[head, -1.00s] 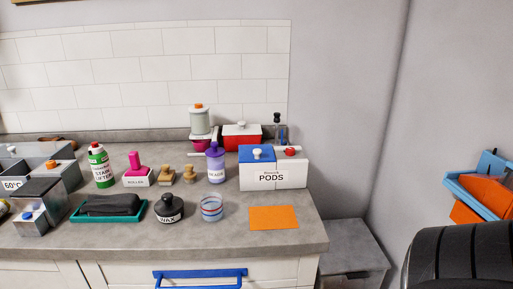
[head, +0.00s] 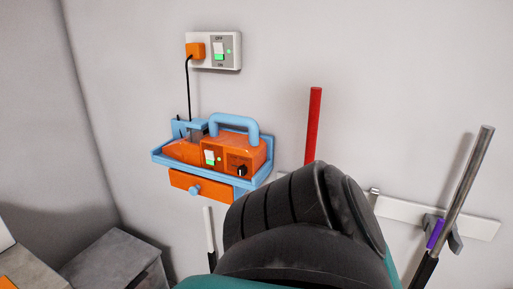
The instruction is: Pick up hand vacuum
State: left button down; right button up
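An orange appliance (head: 232,151) with a light-blue arched handle (head: 236,121) sits in a blue wall-mounted tray (head: 242,184). It has a small green-lit switch and a black dial on its front. It may be the hand vacuum; I cannot tell for sure. Neither of my grippers shows in the head view. A large dark ribbed shape in the foreground hides part of the wall to the lower right of the tray.
An orange drawer with a blue knob (head: 195,191) is under the tray. A black cord runs up to an orange plug (head: 195,50) beside a switch. A red pole (head: 313,126) and a grey pole (head: 467,178) stand right. A grey box (head: 112,258) is lower left.

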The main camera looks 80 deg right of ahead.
aim_at(232, 150)
jog(key=j+z, duration=0.1)
jog(key=z, duration=0.3)
jog(key=k+z, duration=0.1)
jog(key=z, duration=0.3)
jog(key=k+j+z, duration=0.1)
jog(key=z, duration=0.3)
